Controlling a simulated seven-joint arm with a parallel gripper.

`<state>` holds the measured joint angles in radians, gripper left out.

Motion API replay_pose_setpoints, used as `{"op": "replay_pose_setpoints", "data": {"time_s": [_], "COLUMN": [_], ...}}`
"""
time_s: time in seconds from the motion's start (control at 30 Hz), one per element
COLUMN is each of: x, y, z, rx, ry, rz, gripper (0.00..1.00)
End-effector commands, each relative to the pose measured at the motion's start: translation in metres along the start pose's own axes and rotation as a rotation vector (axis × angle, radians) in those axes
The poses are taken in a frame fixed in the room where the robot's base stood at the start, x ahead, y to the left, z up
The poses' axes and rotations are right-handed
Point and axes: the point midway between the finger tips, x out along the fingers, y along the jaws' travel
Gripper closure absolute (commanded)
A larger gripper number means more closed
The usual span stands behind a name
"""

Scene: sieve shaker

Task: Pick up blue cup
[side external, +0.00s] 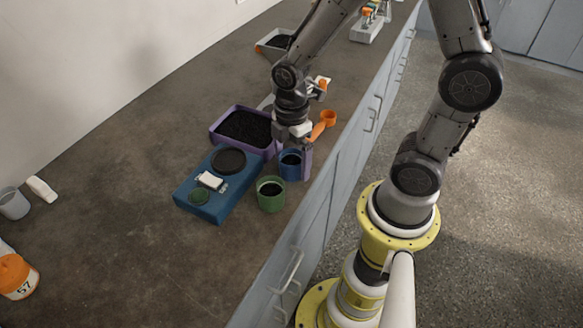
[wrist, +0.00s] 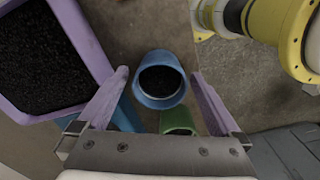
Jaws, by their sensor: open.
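The blue cup (side external: 289,170) stands upright near the front edge of the bench and holds dark grains. In the wrist view the blue cup (wrist: 160,98) lies between the two purple fingers, with a gap on each side. My gripper (side external: 291,158) points down over the cup, with a finger to each side of it. My gripper (wrist: 160,77) is open and holds nothing. How far the fingertips reach down beside the cup is hard to tell.
A green cup (side external: 271,197) with dark grains stands close beside the blue cup. A blue scale (side external: 220,205) and a purple tray (side external: 215,135) of dark grains are to the left. An orange scoop (side external: 326,122) lies behind. The bench at lower left is mostly clear.

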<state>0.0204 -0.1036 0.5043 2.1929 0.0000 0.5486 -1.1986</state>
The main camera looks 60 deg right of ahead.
Motion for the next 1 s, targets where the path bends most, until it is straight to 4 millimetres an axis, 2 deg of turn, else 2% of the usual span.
{"op": "replay_pose_setpoints", "data": {"time_s": [0.1,0.3,0.37,0.8,0.83,1.0], "x": [0.0069,0.0071,0.0070,0.0067,0.0066,0.0065], "y": [-0.0002,-0.0001,0.0000,0.0001,0.0003,0.0003], "z": [0.0000,-0.0001,-0.0001,-0.0002,-0.0002,-0.0002], "rx": [0.000,0.000,0.000,0.000,0.000,0.000], "ry": [0.000,0.000,0.000,0.000,0.001,0.001], "rz": [0.000,0.001,0.001,0.001,0.002,0.002], "gripper": [0.00,0.00,0.09,0.88,0.91,0.91]}}
